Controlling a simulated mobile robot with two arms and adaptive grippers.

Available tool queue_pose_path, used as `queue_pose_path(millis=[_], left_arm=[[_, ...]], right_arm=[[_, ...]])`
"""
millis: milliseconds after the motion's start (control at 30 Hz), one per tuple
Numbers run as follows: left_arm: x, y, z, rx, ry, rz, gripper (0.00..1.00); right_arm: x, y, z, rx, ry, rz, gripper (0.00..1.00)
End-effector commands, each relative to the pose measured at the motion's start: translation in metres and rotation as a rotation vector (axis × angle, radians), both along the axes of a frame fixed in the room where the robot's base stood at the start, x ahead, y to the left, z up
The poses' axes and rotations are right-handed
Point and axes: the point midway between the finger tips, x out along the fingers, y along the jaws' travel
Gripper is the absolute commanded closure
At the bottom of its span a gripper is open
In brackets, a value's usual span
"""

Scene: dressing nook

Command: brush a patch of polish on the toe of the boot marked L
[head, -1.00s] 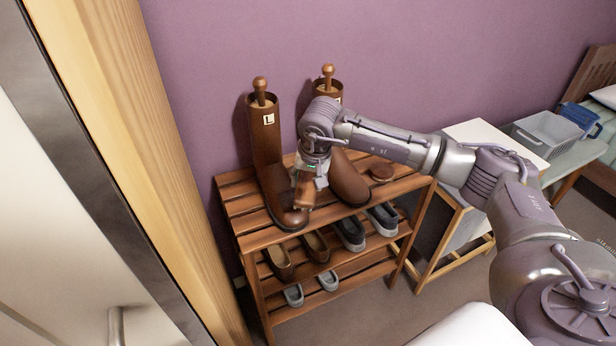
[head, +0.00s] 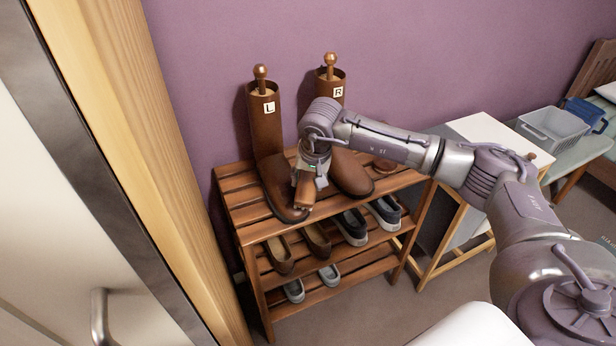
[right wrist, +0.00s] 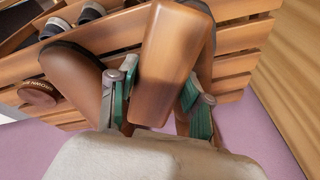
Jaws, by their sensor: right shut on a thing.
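The brown boot marked L (head: 266,130) stands upright on the rack's top shelf, its toe (head: 284,202) toward the front edge. The boot marked R (head: 351,174) stands to its right. My right gripper (head: 309,183) is shut on a brown wooden brush (head: 304,194), just right of the L boot's toe. In the right wrist view the brush (right wrist: 168,65) sits between the green finger pads and covers much of the boot behind it. Its bristles are hidden, and I cannot tell whether it touches the toe. My left gripper is not in view.
A round brown tin (head: 385,166) lies on the slatted rack (head: 231,198), right of the boots. Several shoes (head: 352,228) fill the lower shelves. A white-topped table (head: 482,136) and a grey basket (head: 553,130) are at right. A wooden post (head: 130,140) stands at left.

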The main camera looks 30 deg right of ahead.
Motion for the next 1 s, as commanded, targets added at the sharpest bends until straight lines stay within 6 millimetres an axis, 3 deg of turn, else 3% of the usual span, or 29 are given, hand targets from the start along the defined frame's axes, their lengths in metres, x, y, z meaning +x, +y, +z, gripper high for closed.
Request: queue_pose_path(millis=[1000], left_arm=[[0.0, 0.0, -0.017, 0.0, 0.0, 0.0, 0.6]], right_arm=[[0.006, 0.0, -0.019, 0.0, -0.001, 0.0, 0.78]])
